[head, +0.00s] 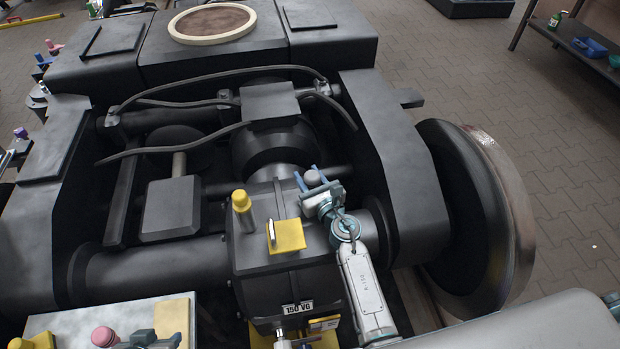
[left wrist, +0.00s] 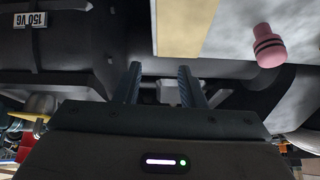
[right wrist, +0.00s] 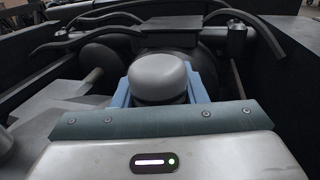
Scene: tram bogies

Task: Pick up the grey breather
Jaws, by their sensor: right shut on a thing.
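The grey breather (head: 312,176) is a small rounded cap at the right side of the dark gearbox (head: 262,268). My right gripper (head: 317,184) is shut on it, with one blue finger on each side. In the right wrist view the grey cap (right wrist: 158,75) stands upright between the fingers and hides what lies beneath it. I cannot tell whether its base touches the gearbox. My left gripper (head: 158,338) is low in the head view, beside a pale tray. In the left wrist view its two fingers (left wrist: 161,88) are apart with nothing between them.
A yellow plug (head: 242,208) and a yellow plate with an upright tab (head: 287,236) stand on the gearbox, left of my right gripper. The tray (head: 72,322) holds a pink plug (head: 103,336). Hoses (head: 218,74) and a large wheel (head: 490,215) surround the frame.

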